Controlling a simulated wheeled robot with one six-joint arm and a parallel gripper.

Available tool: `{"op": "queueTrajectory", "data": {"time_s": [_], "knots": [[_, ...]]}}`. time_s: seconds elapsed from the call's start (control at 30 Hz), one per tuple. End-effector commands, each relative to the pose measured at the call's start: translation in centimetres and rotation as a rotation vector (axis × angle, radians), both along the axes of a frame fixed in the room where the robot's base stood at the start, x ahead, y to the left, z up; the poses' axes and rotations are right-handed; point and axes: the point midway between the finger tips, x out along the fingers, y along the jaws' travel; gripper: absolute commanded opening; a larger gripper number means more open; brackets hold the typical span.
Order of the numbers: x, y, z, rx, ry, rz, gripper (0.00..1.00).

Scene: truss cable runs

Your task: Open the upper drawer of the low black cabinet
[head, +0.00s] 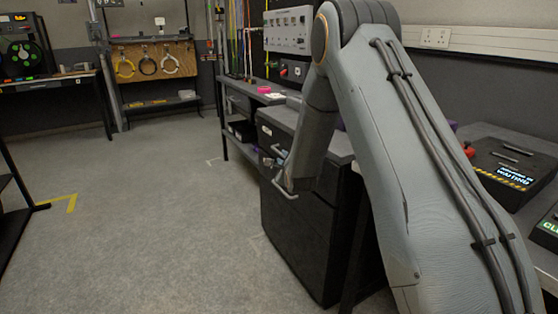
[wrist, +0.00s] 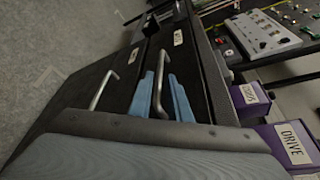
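The upper drawer's bar handle (wrist: 160,82) and the lower drawer's handle (wrist: 104,90) show in the wrist view. The lower handle also shows in the head view (head: 286,194). My gripper (wrist: 163,98) has two blue fingers, apart, one on each side of the upper handle in the wrist view. Whether they touch the handle cannot be told. In the head view my arm hides most of the gripper and part of the cabinet front.
A dark bench (head: 262,97) with a shelf stands beyond the cabinet. Purple boxes (wrist: 285,143) lie beside the cabinet in the wrist view. A black console (head: 513,168) sits on the bench at right. The grey floor (head: 150,220) left of the cabinet is clear.

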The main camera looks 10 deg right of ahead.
Motion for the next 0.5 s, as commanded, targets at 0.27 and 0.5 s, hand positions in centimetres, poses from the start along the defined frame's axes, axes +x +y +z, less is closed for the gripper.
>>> {"op": "queueTrajectory", "data": {"time_s": [0.27, 0.5], "knots": [[3.1, 0.0, -0.7, 0.014, -0.011, -0.003, 0.17], [6.4, 0.0, -1.5, 0.013, -0.008, -0.003, 0.17]]}}
